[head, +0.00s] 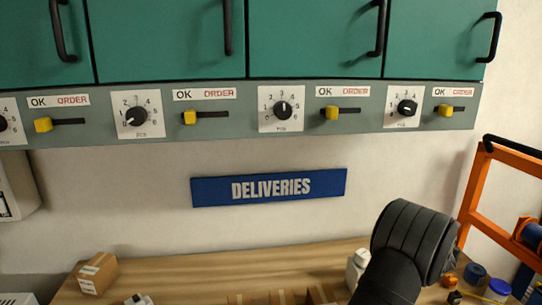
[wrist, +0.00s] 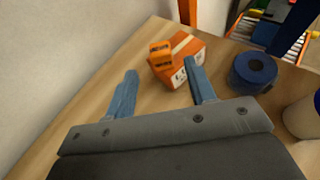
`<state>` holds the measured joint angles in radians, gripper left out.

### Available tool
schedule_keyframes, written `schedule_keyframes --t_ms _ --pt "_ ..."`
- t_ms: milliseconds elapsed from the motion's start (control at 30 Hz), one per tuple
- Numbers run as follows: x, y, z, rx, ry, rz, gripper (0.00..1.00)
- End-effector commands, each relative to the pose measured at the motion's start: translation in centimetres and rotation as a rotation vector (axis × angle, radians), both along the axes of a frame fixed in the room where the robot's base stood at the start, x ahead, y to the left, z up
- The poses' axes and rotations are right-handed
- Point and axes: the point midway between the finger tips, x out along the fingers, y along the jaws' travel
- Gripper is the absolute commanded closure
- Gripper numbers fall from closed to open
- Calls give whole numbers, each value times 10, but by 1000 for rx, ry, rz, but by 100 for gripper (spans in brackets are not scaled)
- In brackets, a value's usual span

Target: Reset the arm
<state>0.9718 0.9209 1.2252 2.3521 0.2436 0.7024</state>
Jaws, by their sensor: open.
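My gripper (wrist: 160,67) shows in the wrist view with its two blue fingers spread apart and nothing held between them. It is over the wooden table (wrist: 88,105). An orange-brown box (wrist: 183,46) with a pale tape strip and a label lies just beyond the right fingertip; I cannot tell whether they touch. A small orange block (wrist: 160,53) is at the box's left side. In the head view my dark arm rises at the lower right, and the gripper's fingers are hidden there.
A blue roll (wrist: 252,72) and a white cylinder (wrist: 303,117) stand right of the gripper. An orange rack frame (head: 480,190) is at the right. A cardboard box (head: 98,273) sits at the table's left. Above the DELIVERIES sign (head: 269,187) are dials, yellow sliders and green cabinets (head: 165,40).

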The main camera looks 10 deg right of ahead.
Motion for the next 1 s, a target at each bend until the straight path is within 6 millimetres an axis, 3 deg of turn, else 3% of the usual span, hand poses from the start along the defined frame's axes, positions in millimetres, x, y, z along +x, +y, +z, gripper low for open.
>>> schedule_keyframes --t_ms 400,833,1000 --pt "41 -40 -23 -2 -1 0 50" --pt "62 -62 -38 -1 0 -1 50" --pt "62 -62 -22 -3 -2 0 50"
